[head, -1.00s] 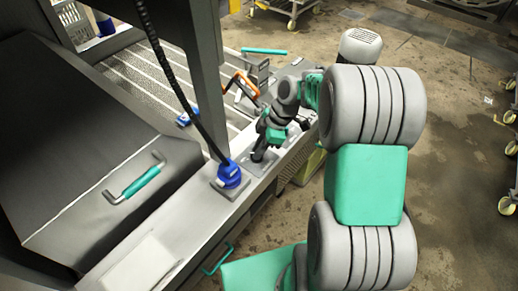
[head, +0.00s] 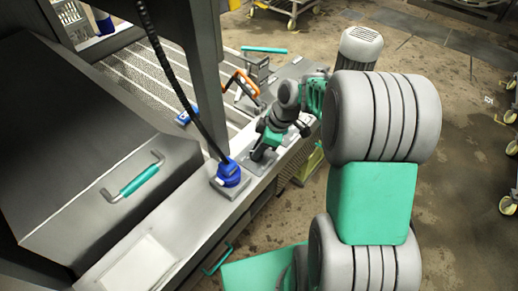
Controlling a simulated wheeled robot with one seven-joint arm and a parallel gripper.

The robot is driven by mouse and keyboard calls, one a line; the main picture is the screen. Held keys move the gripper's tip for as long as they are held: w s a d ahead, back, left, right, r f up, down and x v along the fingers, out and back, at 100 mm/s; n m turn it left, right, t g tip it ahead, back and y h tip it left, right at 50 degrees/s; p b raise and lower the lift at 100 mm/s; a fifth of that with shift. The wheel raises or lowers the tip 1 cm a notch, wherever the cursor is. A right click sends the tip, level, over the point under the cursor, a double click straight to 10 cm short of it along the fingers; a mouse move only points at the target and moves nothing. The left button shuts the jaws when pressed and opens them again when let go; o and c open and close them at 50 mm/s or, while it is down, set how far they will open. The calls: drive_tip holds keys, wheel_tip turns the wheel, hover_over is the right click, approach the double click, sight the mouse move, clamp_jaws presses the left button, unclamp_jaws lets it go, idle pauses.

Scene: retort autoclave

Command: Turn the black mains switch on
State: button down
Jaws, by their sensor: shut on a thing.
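My gripper (head: 262,149) points down at a grey mounting plate (head: 254,167) on the bench ledge, just right of the blue connector. It is shut on the black mains switch at that plate. The switch is mostly hidden by the fingers and is too small to read, so I cannot tell its position.
A blue connector (head: 229,174) with a black hose (head: 180,85) stands close on the left. An orange-and-black handle (head: 241,84) is behind the gripper. A steel hood with a green handle (head: 139,181) is at the left. Open floor lies to the right.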

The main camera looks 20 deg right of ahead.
sight(258, 166)
drive_tip(key=m+t+b, duration=0.1)
drive_tip(key=m, duration=0.2)
drive_tip(key=shift+a+m+h, duration=0.1)
drive_tip(key=shift+m+h, duration=0.2)
drive_tip(key=shift+h, duration=0.1)
drive_tip(key=m+t+h, duration=0.1)
drive_tip(key=m, duration=0.2)
drive_tip(key=shift+a+r+m+b, duration=0.1)
drive_tip(key=shift+m+b, duration=0.2)
drive_tip(key=shift+b, duration=0.05)
drive_tip(key=m, duration=0.2)
drive_tip(key=m+h, duration=0.1)
drive_tip(key=m, duration=0.1)
drive_tip(key=shift+a+t+h+b, duration=0.15)
drive_tip(key=shift+t+h+b, duration=0.15)
drive_tip(key=shift+t, duration=0.1)
drive_tip(key=shift+m+h, duration=0.8)
drive_tip(key=shift+m, duration=1.2)
drive_tip(key=shift+r, duration=0.1)
drive_tip(key=c, duration=1.4)
unclamp_jaws()
drive_tip(key=shift+s, duration=0.1)
drive_tip(key=shift+c, duration=0.2)
drive_tip(key=v, duration=0.7)
drive_tip(key=shift+r, duration=0.25)
drive_tip(key=shift+s, duration=0.1)
